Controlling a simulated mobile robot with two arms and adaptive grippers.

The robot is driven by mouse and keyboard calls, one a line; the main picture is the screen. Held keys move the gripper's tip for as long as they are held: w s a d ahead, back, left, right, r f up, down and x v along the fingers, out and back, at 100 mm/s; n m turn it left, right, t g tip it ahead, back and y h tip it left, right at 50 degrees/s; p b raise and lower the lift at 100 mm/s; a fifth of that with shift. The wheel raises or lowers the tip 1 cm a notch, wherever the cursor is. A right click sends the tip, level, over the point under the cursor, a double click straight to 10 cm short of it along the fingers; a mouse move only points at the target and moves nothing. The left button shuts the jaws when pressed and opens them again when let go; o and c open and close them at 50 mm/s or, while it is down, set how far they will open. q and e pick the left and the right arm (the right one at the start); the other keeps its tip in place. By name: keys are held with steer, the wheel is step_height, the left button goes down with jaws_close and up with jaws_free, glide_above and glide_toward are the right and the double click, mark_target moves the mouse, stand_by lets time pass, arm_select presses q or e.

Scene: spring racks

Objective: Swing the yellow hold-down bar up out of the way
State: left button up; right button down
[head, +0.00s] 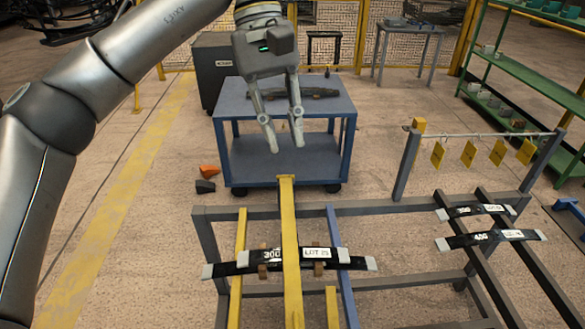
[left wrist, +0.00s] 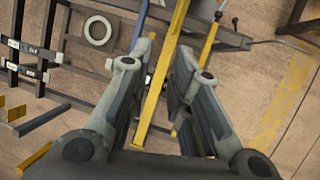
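The yellow hold-down bar (head: 290,235) runs lengthwise over the rack and crosses above the dark leaf spring (head: 240,263) labelled 300 and LOT 25. Its far end stands at the rack's far rail. My left gripper (head: 285,146) is open and empty, pointing down above and just beyond that far end. In the left wrist view, the bar (left wrist: 158,95) shows between the two spread fingers (left wrist: 160,50), apparently below them and apart from both. My right gripper is not in view.
The grey rack frame (head: 390,206) surrounds the bar, with a blue rail (head: 341,265) beside it. Two more dark springs (head: 490,239) lie to the right. Yellow tags (head: 468,153) hang from a crossbar. A blue cart (head: 232,162) stands behind; orange and dark blocks (head: 208,171) lie on the floor.

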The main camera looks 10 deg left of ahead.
arm_select(q)
steer(key=p+x, duration=0.1)
steer(key=x, duration=0.5)
steer(key=shift+w+f, duration=0.25)
steer(key=shift+w, duration=0.05)
jaws_close()
